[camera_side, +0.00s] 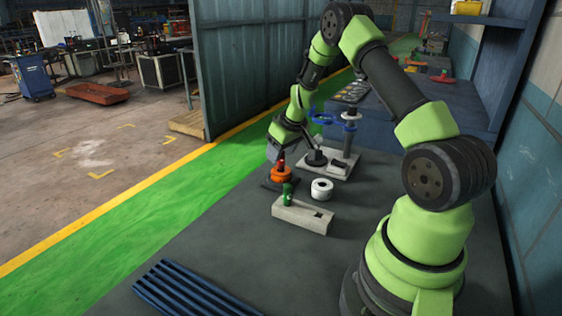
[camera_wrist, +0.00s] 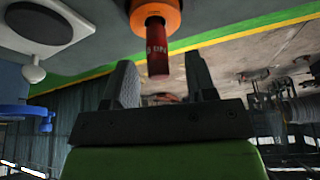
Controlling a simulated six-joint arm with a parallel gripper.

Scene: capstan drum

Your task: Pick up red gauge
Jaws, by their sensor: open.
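The red gauge (camera_wrist: 157,46), a short cylinder with white lettering, stands upright in an orange ring-shaped piece (camera_wrist: 160,14). In the side view the red gauge (camera_side: 281,161) shows above the orange piece (camera_side: 281,175). My gripper (camera_wrist: 159,62) is open, with a dark finger on each side of the gauge's free end. Gaps show on both sides, so the fingers look apart from it. In the side view my gripper (camera_side: 278,151) is tilted down at the gauge and partly overlaps it.
A green gauge (camera_side: 287,194) stands on a pale block (camera_side: 303,215) in front. A white ring (camera_side: 322,188) lies to the right. Behind is a pale plate (camera_side: 341,168) with a post and blue parts. A blue slatted rack (camera_side: 190,290) lies at the front left.

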